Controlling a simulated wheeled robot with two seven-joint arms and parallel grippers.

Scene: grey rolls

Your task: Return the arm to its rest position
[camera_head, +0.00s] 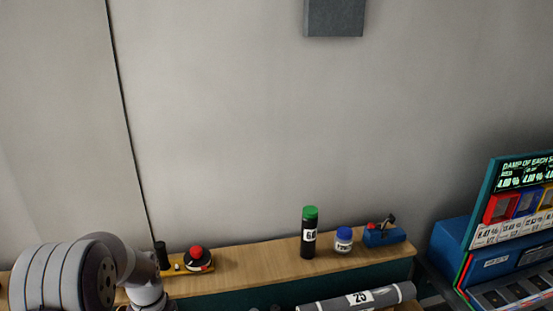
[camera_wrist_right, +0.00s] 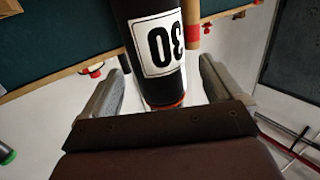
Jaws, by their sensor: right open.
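My right gripper (camera_wrist_right: 163,64) is open in the right wrist view, with one finger on each side of a dark roll (camera_wrist_right: 150,20). The roll bears a white label reading 30, upside down, and has a reddish rim at its near end. Gaps show between the roll and both fingers; I cannot tell whether it lies between the fingertips or beyond them. The right gripper is not in the head view. A grey and white arm of mine (camera_head: 75,275) enters at the lower left of the head view; its gripper is not visible.
A wooden ledge (camera_head: 240,262) carries a red button (camera_head: 197,254), a green-capped black cylinder (camera_head: 309,235), a blue-capped jar (camera_head: 343,240) and a blue block (camera_head: 384,236). A grey roll (camera_head: 365,297) labelled 25 lies in front. A lit display board (camera_head: 520,180) stands right.

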